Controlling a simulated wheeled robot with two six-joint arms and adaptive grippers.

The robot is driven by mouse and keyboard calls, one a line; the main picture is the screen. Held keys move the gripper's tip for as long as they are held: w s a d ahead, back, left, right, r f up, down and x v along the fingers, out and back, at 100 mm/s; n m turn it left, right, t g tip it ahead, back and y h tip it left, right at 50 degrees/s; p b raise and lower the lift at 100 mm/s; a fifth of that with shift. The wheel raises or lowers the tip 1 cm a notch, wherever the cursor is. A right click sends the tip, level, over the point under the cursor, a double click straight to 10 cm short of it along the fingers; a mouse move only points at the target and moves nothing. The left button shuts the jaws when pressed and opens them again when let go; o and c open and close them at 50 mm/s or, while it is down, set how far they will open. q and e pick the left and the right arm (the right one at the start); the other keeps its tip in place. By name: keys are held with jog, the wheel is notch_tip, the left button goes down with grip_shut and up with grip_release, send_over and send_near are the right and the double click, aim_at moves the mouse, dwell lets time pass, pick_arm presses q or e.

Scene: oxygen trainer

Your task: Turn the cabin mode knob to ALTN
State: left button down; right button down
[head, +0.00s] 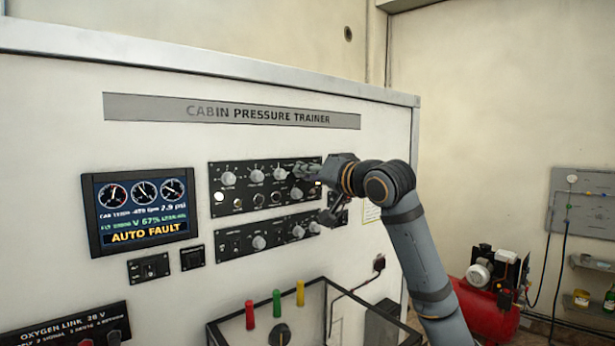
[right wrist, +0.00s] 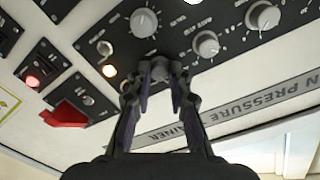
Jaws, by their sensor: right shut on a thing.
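The upper black control panel (head: 243,197) carries a row of grey knobs and shows enlarged and turned over in the right wrist view (right wrist: 230,62). My right gripper (head: 308,171) reaches in from the right at its upper right end. In the right wrist view, the gripper (right wrist: 160,72) is closed around a grey knob (right wrist: 159,66), with one finger on each side. The fingers partly hide this knob and its markings. I cannot read a label or ALTN, so its setting is unclear. My left gripper is not in view.
A display (head: 140,210) reads AUTO FAULT. A second knob panel (head: 259,242) sits below the upper one. Close to the fingers are another knob (right wrist: 143,22), a lit lamp (right wrist: 109,71) and a red guard (right wrist: 64,115). Coloured levers (head: 276,303) stand below, and a red compressor (head: 488,308) is at right.

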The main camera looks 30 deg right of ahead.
dwell(0.4)
jog(key=c, duration=1.2)
grip_release()
jog(key=shift+s, duration=0.1)
